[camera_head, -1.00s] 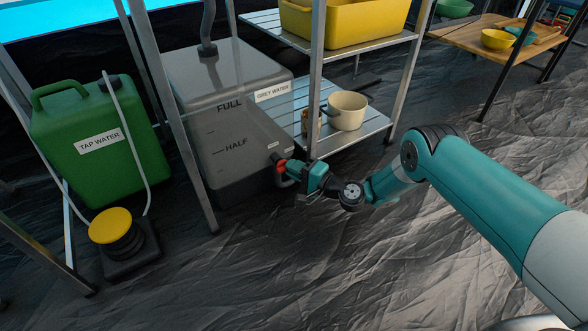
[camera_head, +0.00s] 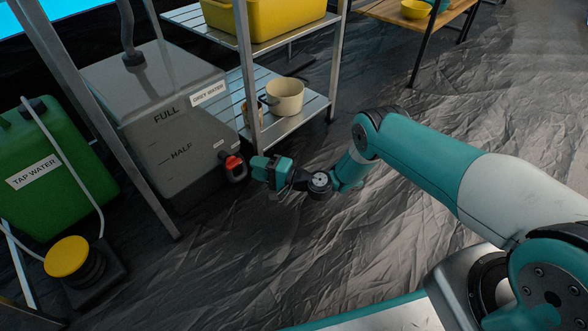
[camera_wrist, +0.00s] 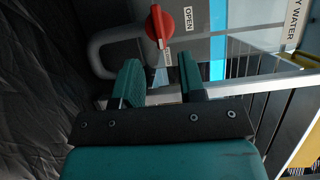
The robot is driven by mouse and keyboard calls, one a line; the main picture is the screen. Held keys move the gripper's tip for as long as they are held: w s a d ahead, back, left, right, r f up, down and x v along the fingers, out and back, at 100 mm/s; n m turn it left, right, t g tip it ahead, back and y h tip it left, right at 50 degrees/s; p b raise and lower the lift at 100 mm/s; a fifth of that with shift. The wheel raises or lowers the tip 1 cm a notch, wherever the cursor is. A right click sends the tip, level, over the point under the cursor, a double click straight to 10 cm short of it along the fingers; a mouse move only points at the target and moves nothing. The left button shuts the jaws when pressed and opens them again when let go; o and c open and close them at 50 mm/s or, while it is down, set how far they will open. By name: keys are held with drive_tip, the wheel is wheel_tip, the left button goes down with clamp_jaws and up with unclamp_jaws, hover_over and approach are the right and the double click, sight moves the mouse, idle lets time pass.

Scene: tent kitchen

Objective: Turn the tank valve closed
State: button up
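A rack post (camera_head: 246,80) and lower shelf (camera_head: 290,118) with a cream pot (camera_head: 285,97) stand close behind my gripper. A green tap water can (camera_head: 50,170) and yellow-topped foot pump (camera_head: 67,257) are at left. The crumpled dark floor in front is clear.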

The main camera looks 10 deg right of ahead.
drive_tip(key=p+v, duration=1.2)
drive_tip(key=p, duration=0.1)
drive_tip(key=shift+s, duration=0.15)
drive_tip(key=shift+d+f, duration=0.1)
